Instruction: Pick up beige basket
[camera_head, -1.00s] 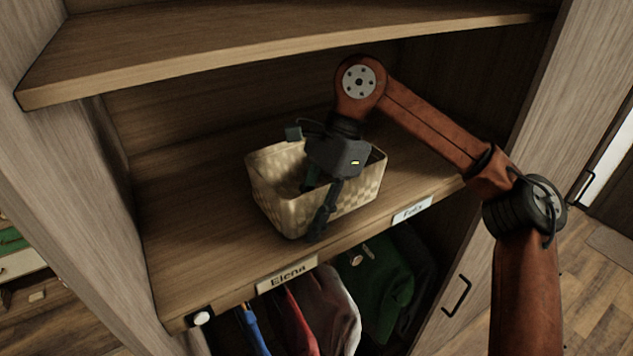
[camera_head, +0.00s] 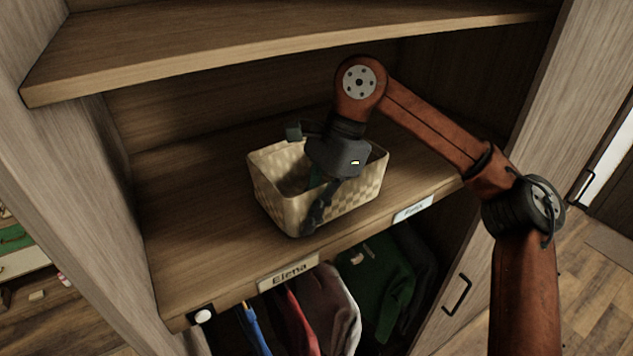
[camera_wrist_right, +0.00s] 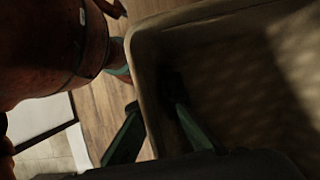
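The beige basket (camera_head: 275,204), a woven open box, stands upright on the wooden shelf. My right gripper (camera_head: 314,204) reaches down over its front wall, with one dark finger outside and the other inside, partly hidden. The basket's base appears to rest on the shelf. My left gripper is not in view.
An upper shelf (camera_head: 250,52) hangs above, and cabinet side walls stand at left and right. The shelf (camera_head: 190,250) is bare around the basket. Name labels, Elena (camera_head: 288,272) and another (camera_head: 413,209), sit on its front edge. Clothes (camera_head: 375,290) hang below.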

